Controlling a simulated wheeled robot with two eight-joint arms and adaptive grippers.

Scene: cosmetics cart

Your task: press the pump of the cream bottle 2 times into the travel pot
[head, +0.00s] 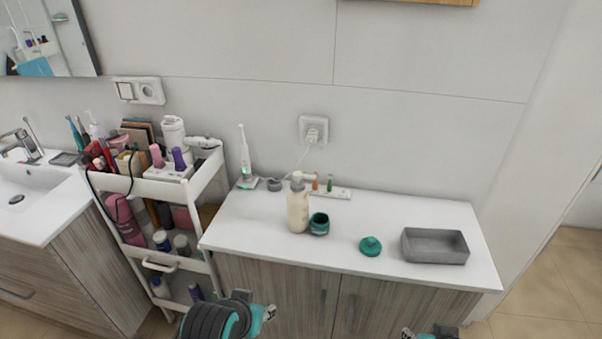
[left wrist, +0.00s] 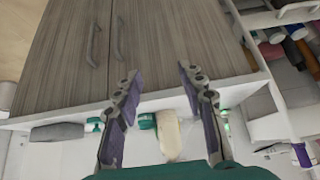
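The cream bottle (head: 298,211), cream-coloured with a pale pump head, stands upright on the white counter. The green travel pot (head: 319,225) stands uncovered just to its right, and its teal lid (head: 370,246) lies apart further right. The left wrist view shows the bottle (left wrist: 168,138), pot (left wrist: 147,121) and lid (left wrist: 94,125) beyond my fingers. My left gripper (head: 268,313) is low in front of the cabinet doors, below the counter and away from the bottle. In the left wrist view its fingers (left wrist: 158,72) are spread and empty. My right gripper (head: 408,333) barely shows at the bottom edge.
A grey tray (head: 435,257) sits on the counter's right. An electric toothbrush (head: 244,158) and a small stand with brush heads (head: 340,193) are at the back by the wall. A loaded white cart (head: 190,190) stands left of the counter. The counter's front strip is clear.

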